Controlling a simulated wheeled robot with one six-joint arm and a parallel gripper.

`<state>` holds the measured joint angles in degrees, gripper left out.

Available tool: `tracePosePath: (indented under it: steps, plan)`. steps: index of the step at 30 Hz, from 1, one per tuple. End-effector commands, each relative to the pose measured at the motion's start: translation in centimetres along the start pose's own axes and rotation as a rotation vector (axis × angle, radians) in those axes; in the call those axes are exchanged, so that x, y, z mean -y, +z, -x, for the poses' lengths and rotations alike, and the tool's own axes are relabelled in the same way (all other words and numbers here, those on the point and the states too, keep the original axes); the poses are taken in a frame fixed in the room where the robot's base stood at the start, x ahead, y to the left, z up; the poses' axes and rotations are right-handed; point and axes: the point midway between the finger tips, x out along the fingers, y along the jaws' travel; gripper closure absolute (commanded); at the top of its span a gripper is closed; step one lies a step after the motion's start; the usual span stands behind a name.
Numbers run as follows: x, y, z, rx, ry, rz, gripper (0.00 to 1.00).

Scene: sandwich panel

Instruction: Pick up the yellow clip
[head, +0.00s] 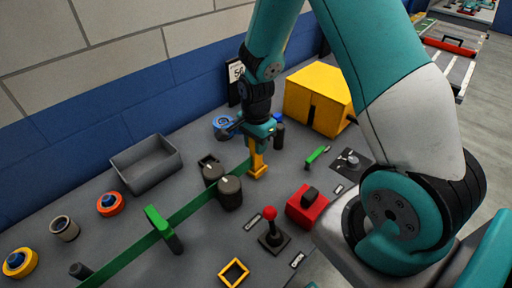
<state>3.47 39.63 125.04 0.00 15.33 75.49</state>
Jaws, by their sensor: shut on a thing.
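The yellow clip (258,166) is upright beside the far end of a green strip (195,207), just right of a pair of dark rollers (230,193). My gripper (258,146) comes down from above and is shut on the top of the yellow clip. The fingertips are small and partly merge with the clip in the head view. I cannot tell whether the clip still touches the strip or the panel.
A green clip (163,228) sits on the strip at left. A grey bin (146,165) and yellow box (317,98) stand at the back. A red-knobbed lever (271,228), red switch block (308,206) and yellow square frame (233,272) are nearer.

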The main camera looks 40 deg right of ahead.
Motion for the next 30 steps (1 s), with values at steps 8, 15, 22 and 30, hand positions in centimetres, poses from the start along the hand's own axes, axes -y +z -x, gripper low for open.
tracePosePath:
  steps: [8,15,22,30]
  plan:
    - [0.1,0.0,2.7,-0.001,-0.006,0.000,0.97]
    - [0.1,-0.1,9.1,-0.003,-0.011,0.000,0.97]
    - [0.1,0.0,15.5,-0.002,-0.007,0.000,0.97]
    - [0.1,0.0,19.4,-0.001,-0.003,0.000,0.97]
